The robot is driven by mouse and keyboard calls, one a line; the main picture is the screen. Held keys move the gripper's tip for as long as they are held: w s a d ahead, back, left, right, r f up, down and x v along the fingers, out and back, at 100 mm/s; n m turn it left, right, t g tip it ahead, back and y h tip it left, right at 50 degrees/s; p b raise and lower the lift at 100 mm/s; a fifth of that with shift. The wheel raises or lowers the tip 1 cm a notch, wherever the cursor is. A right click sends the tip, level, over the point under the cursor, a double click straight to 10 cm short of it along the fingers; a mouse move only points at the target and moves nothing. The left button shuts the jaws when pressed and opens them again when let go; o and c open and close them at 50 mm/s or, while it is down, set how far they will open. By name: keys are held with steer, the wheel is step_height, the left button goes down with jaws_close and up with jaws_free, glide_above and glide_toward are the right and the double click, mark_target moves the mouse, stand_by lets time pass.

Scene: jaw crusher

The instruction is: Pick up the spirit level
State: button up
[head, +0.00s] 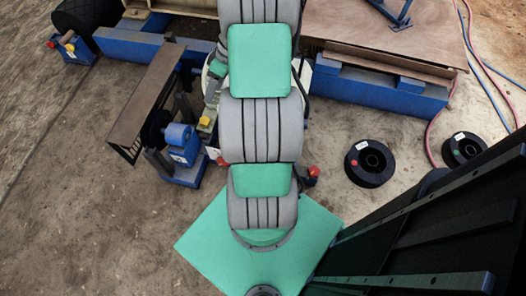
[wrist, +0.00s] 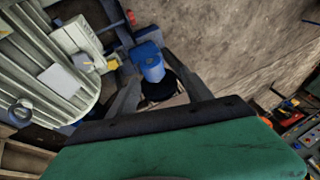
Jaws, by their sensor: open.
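I cannot make out the spirit level for sure in either view. In the wrist view my gripper (wrist: 150,66) is open, with its two dark fingers apart and nothing seen held between them. A blue motor-like part (wrist: 149,62) of the machine shows beyond the gap between the fingers. In the head view my own arm hides my gripper.
A blue machine part (head: 183,143) stands beside a brown plate (head: 146,92) left of my arm. A blue beam (head: 380,92) lies at upper right. Black spools (head: 369,162) sit on the floor at right. Bare concrete floor (head: 80,190) is open at left.

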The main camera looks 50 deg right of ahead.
steer(key=s+d+f+t+y+b, duration=0.1)
steer(key=s+d+f+b, duration=0.15)
steer(key=f, duration=0.45)
steer(key=s+d+f+t+b, duration=0.1)
steer(key=s+d+f+b, duration=0.1)
steer(key=d+f, duration=0.35)
steer(key=s+d+f+t+y+b, duration=0.1)
steer(key=s+f+b, duration=0.2)
steer(key=f, duration=0.6)
steer(key=s+f+t+b, duration=0.2)
steer(key=s+f+b, duration=0.1)
steer(key=f, duration=0.4)
steer(key=s+d+f+t+h+b, duration=0.1)
steer(key=s+f+t+b, duration=0.1)
steer(key=s+f, duration=0.3)
steer(key=s+d+f+n+t+b, duration=0.1)
steer(key=s+f+b, duration=0.4)
steer(key=f, duration=0.5)
steer(key=shift+d+f+t, duration=0.1)
steer(key=shift+f+t, duration=0.2)
steer(key=shift+t, duration=0.6)
steer(key=b+x, duration=0.2)
steer(key=x, duration=0.5)
steer(key=shift+f, duration=0.3)
jaws_close()
